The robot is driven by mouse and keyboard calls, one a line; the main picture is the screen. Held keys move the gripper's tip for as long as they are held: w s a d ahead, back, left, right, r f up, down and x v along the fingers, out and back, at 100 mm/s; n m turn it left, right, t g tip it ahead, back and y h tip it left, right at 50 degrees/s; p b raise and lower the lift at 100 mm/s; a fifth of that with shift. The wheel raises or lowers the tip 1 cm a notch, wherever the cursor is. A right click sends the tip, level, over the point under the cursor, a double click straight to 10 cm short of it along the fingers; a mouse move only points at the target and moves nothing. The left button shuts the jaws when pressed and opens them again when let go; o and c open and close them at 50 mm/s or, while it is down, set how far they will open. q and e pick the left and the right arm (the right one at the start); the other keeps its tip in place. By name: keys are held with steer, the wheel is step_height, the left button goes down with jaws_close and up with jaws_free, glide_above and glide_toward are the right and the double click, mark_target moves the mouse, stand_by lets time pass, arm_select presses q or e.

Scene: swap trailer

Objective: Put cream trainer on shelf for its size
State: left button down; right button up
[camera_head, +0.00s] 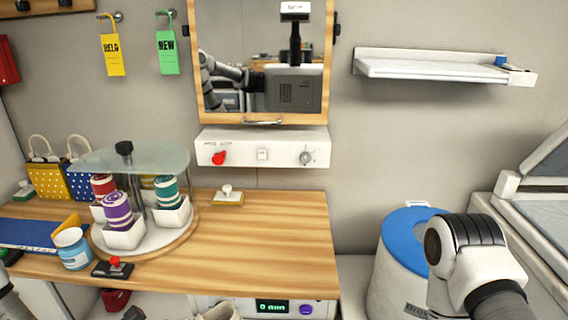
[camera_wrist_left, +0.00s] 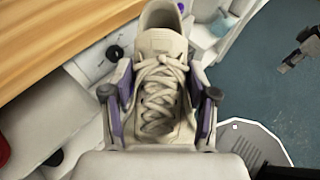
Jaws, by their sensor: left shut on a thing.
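The cream trainer (camera_wrist_left: 158,92) is held in my left gripper (camera_wrist_left: 160,100), its laces facing the camera and its opening at the top of the left wrist view. The purple-padded fingers press on both sides of it. In the head view only a bit of the trainer (camera_head: 220,312) shows at the bottom edge, in front of the wooden counter. No size mark is readable on it. What looks like my right gripper (camera_wrist_left: 298,52) is cut off at the right edge of the left wrist view; its jaws are unclear. A white wall shelf (camera_head: 425,69) hangs at upper right.
The wooden counter (camera_head: 275,235) carries a round carousel (camera_head: 150,243) with colored spools, a blue-white jar (camera_head: 72,249) and gift bags. A blue-lidded bin (camera_head: 405,235) stands right of the counter, partly behind my right arm. A mirror cabinet (camera_head: 262,120) hangs above.

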arm_select(q)
steer(key=f, duration=0.2)
steer(key=shift+w+a+f, duration=0.1)
steer(key=shift+a+f, duration=0.25)
steer(key=shift+a, duration=0.05)
steer(key=shift+w+a+m+g+h, duration=0.15)
steer(key=shift+w+m+g+h, duration=0.3)
steer(key=shift+w, duration=0.65)
steer(key=shift+s+d+r, duration=0.2)
steer(key=shift+r, duration=0.1)
steer(key=shift+w, duration=0.1)
